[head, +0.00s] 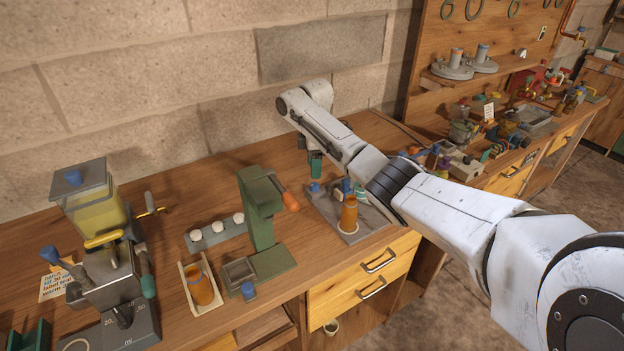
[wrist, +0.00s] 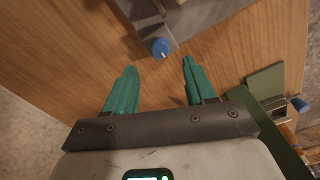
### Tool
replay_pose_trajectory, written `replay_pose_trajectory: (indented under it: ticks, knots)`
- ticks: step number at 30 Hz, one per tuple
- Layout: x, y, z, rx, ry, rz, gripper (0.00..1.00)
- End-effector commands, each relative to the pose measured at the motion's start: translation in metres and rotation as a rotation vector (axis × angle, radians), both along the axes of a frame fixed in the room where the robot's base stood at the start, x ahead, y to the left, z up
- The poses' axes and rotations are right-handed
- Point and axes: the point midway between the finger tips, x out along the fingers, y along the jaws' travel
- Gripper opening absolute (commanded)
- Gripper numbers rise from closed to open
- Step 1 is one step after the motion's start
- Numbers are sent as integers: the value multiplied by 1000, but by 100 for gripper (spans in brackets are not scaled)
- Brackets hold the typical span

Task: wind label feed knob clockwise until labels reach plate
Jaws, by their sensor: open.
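A blue knob (wrist: 160,47) with a pale mark sits at the edge of a grey machine (wrist: 205,14) in the wrist view. In the head view a blue knob (head: 315,188) shows on the grey machine's base (head: 350,236), just below my gripper (head: 316,170). My gripper (wrist: 160,66) is open and empty, its two teal fingers pointing at the knob. The knob lies between the finger lines, a little beyond the tips, with no contact visible. An orange bottle (head: 348,214) stands on the machine's base. My arm hides part of the machine; I cannot make out labels or their plate.
A green press (head: 262,215) stands left of the grey machine and shows at the wrist view's right (wrist: 268,92). An orange bottle in a tray (head: 203,287) and a filling machine (head: 100,235) stand farther left. A block wall is behind. Bare wood surrounds the fingers.

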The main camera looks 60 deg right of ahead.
Motion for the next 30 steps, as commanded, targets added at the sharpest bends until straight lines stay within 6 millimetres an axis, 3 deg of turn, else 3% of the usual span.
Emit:
replay_pose_trajectory:
  ticks: [6, 12, 23, 30]
  knots:
    - [-1, 0, -39, 2, 3, 0, 55]
    - [0, 0, -59, 0, 1, 0, 55]
    - [0, 0, -65, 1, -1, 0, 55]
    - [0, 0, -65, 0, 0, 0, 34]
